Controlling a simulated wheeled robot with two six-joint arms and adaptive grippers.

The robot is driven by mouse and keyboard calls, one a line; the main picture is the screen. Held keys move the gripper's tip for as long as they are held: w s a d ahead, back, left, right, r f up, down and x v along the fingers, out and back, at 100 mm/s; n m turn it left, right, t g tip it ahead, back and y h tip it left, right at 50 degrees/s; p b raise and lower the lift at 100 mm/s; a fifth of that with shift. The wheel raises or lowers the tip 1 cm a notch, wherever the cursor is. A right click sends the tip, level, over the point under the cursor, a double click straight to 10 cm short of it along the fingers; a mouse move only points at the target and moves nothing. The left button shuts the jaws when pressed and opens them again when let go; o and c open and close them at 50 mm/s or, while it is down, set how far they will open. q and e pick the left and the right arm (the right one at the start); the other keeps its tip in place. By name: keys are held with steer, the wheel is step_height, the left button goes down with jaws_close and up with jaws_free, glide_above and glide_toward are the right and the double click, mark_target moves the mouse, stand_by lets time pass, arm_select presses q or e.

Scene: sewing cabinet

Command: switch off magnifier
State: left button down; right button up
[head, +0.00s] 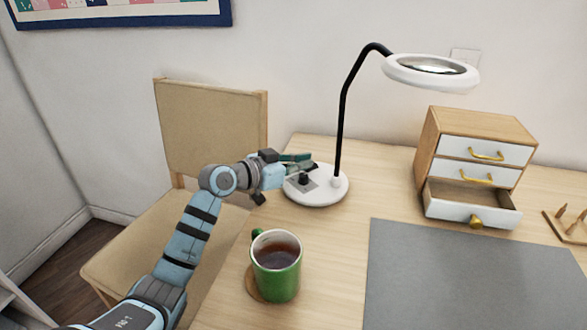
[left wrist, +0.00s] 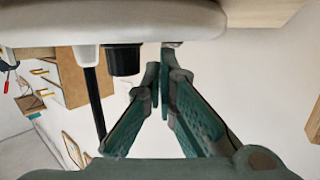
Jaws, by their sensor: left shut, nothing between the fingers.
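The magnifier (head: 430,70) has a white ring head on a black bent arm above a round white base (head: 325,190). I cannot tell whether its ring is lit. A black knob (head: 304,180) stands on the base. My left gripper (head: 308,162) is shut and empty, just above and behind the knob in the head view. In the left wrist view, which looks upside down, the base (left wrist: 120,22) fills the top and the knob (left wrist: 123,60) sticks out beside my closed fingertips (left wrist: 160,75), with a small gap. My right gripper is out of view.
A green mug (head: 277,275) with dark drink stands on a coaster near my left arm. A small drawer cabinet (head: 428,150) has its bottom drawer open. A grey mat (head: 470,280) lies in front. A chair (head: 210,125) stands left of the table.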

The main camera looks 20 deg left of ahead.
arm_select(q)
steer(key=shift+d, duration=0.15)
steer(key=r+p, duration=0.4)
steer(key=p, duration=0.1)
steer(key=shift+s+a+r, duration=0.2)
steer(key=shift+s+r, duration=0.2)
steer(key=s+a, duration=0.1)
steer(key=s, duration=0.1)
steer(key=s+a, duration=0.1)
steer(key=s, duration=0.2)
steer(key=s+a, duration=0.2)
steer(key=s, duration=0.1)
steer(key=shift+a+f+p, duration=0.1)
steer(key=shift+f+p, duration=0.15)
steer(key=shift+p, duration=0.05)
steer(key=shift+s+a, duration=0.1)
steer(key=shift+s, duration=0.3)
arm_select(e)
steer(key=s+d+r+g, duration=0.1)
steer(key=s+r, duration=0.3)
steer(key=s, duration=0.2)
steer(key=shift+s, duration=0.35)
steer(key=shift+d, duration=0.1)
